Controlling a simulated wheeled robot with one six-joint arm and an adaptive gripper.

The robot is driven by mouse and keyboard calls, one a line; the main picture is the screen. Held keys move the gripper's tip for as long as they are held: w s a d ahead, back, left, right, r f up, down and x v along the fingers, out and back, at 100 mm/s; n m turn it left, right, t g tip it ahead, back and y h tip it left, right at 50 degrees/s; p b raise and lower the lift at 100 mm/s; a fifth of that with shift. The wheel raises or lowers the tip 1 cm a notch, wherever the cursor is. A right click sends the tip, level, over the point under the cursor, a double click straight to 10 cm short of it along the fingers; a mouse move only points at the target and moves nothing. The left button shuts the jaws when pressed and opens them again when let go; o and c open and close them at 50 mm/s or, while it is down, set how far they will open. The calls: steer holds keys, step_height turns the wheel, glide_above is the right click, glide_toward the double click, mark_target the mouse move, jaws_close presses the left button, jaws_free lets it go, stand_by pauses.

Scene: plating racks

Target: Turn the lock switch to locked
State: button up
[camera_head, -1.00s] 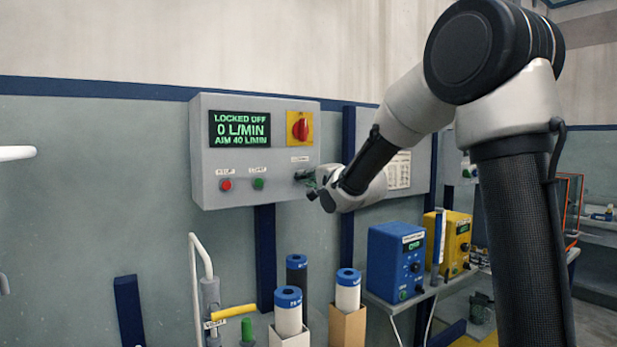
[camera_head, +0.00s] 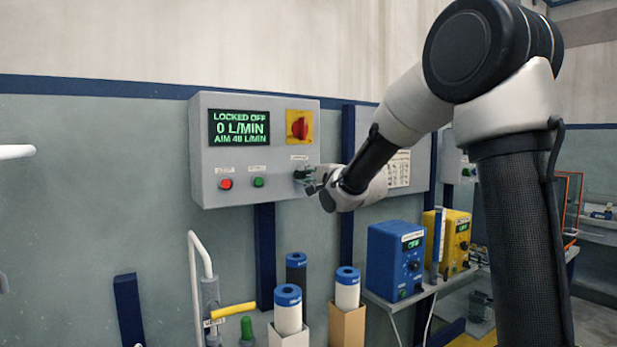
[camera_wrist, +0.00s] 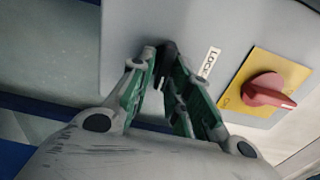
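The lock switch is a small black knob (camera_head: 300,174) on the lower right of the grey control box (camera_head: 200,150). In the wrist view the knob (camera_wrist: 166,54) shows dark between my fingertips, under a white label reading LOCK. My gripper (camera_head: 314,180) is at the front of the switch. In the wrist view my gripper (camera_wrist: 160,72) has its green-padded fingers apart, one on each side of the knob; firm contact is not visible. The knob's exact angle is partly hidden. The green display (camera_head: 239,128) reads LOCKED OFF, 0 L/MIN, AIM 40 L/MIN.
A red rotary switch on a yellow plate (camera_head: 307,117) is above the lock switch, close to my right finger in the wrist view. Red (camera_head: 225,183) and green (camera_head: 258,182) buttons are to the left. Blue-capped cylinders (camera_head: 347,290) and a blue power unit (camera_head: 385,265) stand below.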

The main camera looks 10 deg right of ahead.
steer(key=shift+o, duration=0.4)
steer(key=v, duration=1.2)
